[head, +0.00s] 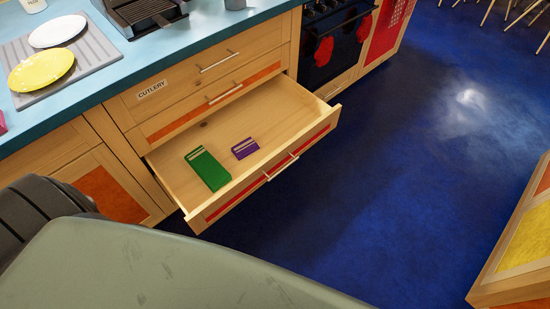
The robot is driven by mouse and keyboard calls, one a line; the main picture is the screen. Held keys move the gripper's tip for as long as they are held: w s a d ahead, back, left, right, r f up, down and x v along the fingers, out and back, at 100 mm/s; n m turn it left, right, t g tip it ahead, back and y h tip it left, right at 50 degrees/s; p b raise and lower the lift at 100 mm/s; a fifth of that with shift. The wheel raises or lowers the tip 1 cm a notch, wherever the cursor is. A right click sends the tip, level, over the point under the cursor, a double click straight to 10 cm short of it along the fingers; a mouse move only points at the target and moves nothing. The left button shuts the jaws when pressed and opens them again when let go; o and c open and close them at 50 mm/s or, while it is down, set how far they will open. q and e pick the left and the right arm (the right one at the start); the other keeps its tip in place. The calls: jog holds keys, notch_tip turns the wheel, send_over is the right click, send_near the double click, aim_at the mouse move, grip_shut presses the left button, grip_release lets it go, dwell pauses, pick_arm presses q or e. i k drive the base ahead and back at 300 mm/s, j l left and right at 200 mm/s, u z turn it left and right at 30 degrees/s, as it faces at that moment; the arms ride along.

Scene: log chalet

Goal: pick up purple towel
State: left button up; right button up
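The purple towel (244,148) is small, folded and has pale stripes. It lies flat inside an open wooden drawer (172,179), near its middle. A larger green folded towel (210,172) with pale stripes lies beside it to the left, with a small gap between them. The drawer is pulled out from the cabinet and has a red front panel with a metal handle (281,167). Neither of my grippers shows in the head view.
Above the drawer is a blue countertop (92,81) with a yellow plate (41,71) and a white plate (57,31) on a grey mat. An oven (335,50) stands right of the drawer. The blue floor (400,170) is clear. A wooden cabinet (520,250) stands at lower right.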

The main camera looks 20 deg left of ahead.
aim_at(241, 150)
jog(key=u, duration=1.1)
